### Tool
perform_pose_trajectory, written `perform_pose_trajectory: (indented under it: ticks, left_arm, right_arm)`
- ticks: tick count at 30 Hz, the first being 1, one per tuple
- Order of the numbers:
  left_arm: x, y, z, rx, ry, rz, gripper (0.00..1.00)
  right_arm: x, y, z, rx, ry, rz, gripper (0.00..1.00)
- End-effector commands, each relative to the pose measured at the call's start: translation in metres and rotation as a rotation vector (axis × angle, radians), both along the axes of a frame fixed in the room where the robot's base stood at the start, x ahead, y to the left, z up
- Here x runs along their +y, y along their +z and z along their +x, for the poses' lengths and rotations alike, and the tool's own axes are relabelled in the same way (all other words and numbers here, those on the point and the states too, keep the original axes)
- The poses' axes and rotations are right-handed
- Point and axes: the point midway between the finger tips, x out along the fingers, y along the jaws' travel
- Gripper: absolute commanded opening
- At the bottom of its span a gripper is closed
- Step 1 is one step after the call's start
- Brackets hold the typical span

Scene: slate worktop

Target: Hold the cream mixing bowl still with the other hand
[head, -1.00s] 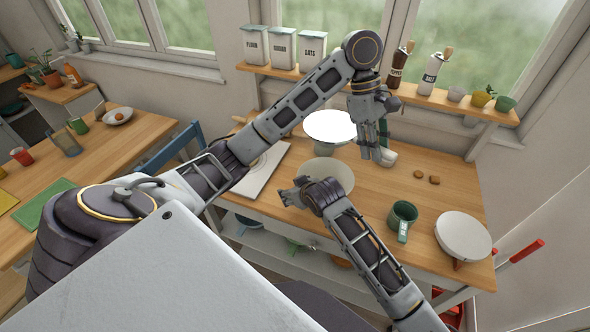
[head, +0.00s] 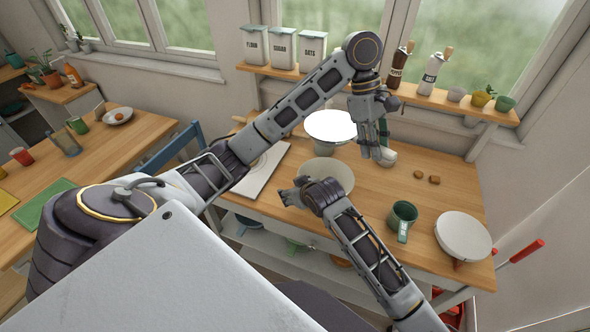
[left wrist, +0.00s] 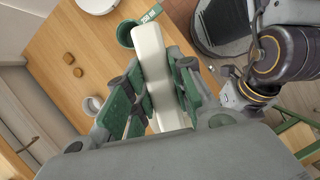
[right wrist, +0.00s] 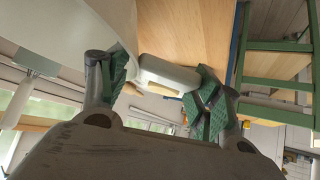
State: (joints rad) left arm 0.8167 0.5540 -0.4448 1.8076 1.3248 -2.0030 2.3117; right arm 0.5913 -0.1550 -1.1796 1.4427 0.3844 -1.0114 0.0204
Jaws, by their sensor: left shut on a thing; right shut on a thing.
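The cream mixing bowl (head: 330,172) stands on the wooden worktop in the head view, partly covered by my right wrist. My right gripper (head: 290,194) is at its near left side. In the right wrist view, my right gripper (right wrist: 165,88) is shut on a cream piece (right wrist: 170,74) beside a broad pale surface (right wrist: 112,25), which looks like the bowl's side. My left gripper (head: 376,152) points down above the worktop, to the right of the bowl. In the left wrist view, it is shut on a long cream tool (left wrist: 157,75). The tool's lower end is hidden.
A bright white disc (head: 330,125) tops a grey-green vessel behind the bowl. A white cup (head: 388,158) stands close to my left gripper. A pale board (head: 262,170) lies left.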

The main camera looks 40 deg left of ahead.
Motion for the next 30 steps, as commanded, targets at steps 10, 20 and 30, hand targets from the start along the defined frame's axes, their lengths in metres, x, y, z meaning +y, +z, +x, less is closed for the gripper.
perform_pose_trajectory:
  ticks: [10,20,30]
  left_arm:
    - [0.0,-0.013,0.0,0.001,0.0,0.0,0.03]
    - [0.0,-0.025,0.0,0.0,0.0,0.001,0.03]
    - [0.0,-0.037,0.0,0.001,0.001,0.001,0.03]
  right_arm:
    - [0.0,-0.001,0.0,0.003,-0.001,-0.001,0.14]
    - [0.0,-0.001,0.0,0.003,-0.001,-0.002,0.14]
    - [0.0,-0.001,0.0,0.003,-0.001,-0.002,0.14]
